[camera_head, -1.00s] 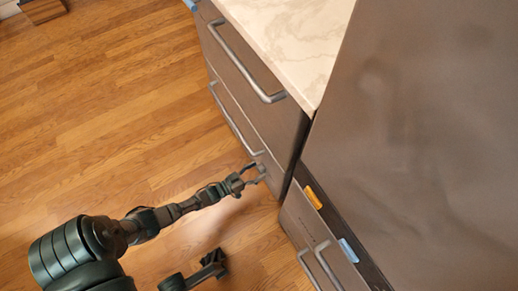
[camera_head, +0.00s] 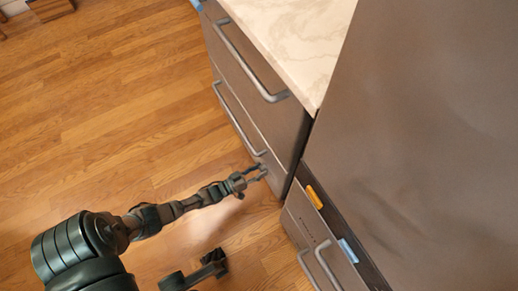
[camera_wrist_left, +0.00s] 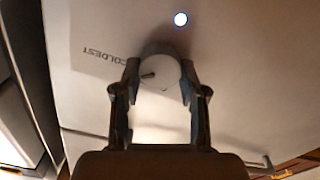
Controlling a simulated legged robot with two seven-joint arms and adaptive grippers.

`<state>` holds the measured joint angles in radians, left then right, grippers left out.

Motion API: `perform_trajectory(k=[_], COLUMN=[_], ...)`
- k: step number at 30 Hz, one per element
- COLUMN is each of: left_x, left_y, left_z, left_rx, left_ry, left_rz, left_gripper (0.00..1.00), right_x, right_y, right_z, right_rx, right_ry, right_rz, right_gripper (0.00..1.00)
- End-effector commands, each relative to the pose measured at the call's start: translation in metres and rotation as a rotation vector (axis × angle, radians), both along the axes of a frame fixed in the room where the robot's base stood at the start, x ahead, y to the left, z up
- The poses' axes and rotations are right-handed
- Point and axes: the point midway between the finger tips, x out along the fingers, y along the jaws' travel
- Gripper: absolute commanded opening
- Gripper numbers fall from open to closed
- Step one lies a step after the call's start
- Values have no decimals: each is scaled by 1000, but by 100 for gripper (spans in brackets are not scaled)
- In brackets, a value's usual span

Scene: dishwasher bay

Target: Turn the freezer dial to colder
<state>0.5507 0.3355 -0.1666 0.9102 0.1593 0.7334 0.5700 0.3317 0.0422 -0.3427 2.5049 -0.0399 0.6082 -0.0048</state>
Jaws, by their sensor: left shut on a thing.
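In the left wrist view the round pale dial (camera_wrist_left: 160,72) sits on a light panel, with a small dark mark at its left side. The word COLDEST (camera_wrist_left: 102,55) is printed to its left and appears upside down. My left gripper (camera_wrist_left: 160,84) is shut on the dial, one finger on each side. In the head view my left gripper (camera_head: 262,173) is at the lower end of the drawer front, where the dial is too small to make out. My right gripper (camera_head: 214,262) is low in the head view, apart from the furniture; its finger opening is unclear.
A small round light (camera_wrist_left: 180,19) glows on the panel near the dial. Drawers with bar handles (camera_head: 240,122) stand under a pale marble counter (camera_head: 295,38). A large grey appliance front (camera_head: 420,130) fills the right. The wooden floor (camera_head: 110,110) is clear at left.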

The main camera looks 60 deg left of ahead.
Motion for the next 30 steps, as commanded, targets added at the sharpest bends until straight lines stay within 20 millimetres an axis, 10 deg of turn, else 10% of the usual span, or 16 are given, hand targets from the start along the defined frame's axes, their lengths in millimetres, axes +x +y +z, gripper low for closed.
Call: perform_trajectory(k=[30], left_x=[-1], left_y=[7], left_z=[-5], left_rx=[-829], left_ry=[68], left_rz=[8], left_gripper=[7], right_x=[0], right_y=[0], right_z=[-1], right_rx=[-1], right_ry=[2], right_rz=[0], right_gripper=[0])
